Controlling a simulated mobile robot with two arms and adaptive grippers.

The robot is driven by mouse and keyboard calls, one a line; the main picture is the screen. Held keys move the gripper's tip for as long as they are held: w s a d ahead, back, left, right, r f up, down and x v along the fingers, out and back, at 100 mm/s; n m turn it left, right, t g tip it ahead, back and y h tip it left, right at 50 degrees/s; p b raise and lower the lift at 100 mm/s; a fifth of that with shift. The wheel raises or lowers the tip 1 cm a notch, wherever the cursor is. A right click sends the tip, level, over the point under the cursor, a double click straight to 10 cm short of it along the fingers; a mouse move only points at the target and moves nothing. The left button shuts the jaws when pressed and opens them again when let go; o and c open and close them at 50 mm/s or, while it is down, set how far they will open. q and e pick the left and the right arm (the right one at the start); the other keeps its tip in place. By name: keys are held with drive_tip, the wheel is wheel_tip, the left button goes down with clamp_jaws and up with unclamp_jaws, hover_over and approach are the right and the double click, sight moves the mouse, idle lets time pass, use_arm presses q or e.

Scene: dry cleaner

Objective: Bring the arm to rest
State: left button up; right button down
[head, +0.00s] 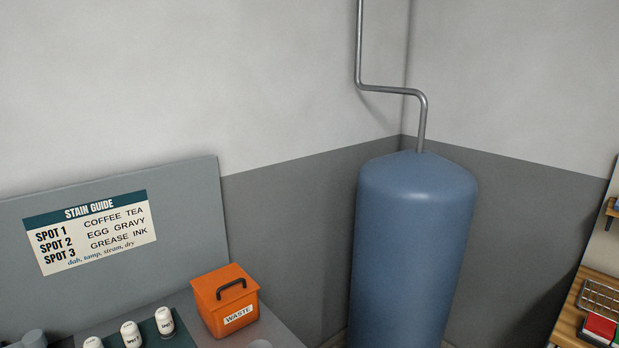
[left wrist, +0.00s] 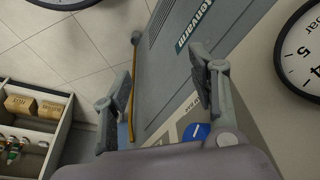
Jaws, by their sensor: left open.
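In the left wrist view my left gripper (left wrist: 160,95) is open, with its two fingers spread apart and nothing between them that it holds. Behind the fingers is a grey machine panel (left wrist: 165,85) with lettering on it. My arms and grippers do not show in the head view. My right gripper is in neither view.
The head view shows an orange waste box (head: 225,300), several white bottles (head: 130,334), a stain guide sign (head: 95,232) and a tall blue tank (head: 413,250). The wrist view shows a gauge (left wrist: 302,55) at right and a shelf (left wrist: 45,90) with small items at left.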

use_arm(q)
drive_tip(key=s+a+f+b, duration=0.1)
drive_tip(key=s+f+b, duration=0.3)
drive_tip(key=f, duration=0.8)
drive_tip(key=s+a+f+g+b, duration=0.1)
drive_tip(key=s+f+b, duration=0.3)
drive_tip(key=s+f, duration=0.4)
drive_tip(key=s+a+f+b, duration=0.1)
drive_tip(key=s+f+b, duration=0.3)
drive_tip(key=f, duration=1.2)
drive_tip(key=shift+s+f+g, duration=0.15)
drive_tip(key=shift+s+g, duration=0.15)
drive_tip(key=shift+s, duration=0.8)
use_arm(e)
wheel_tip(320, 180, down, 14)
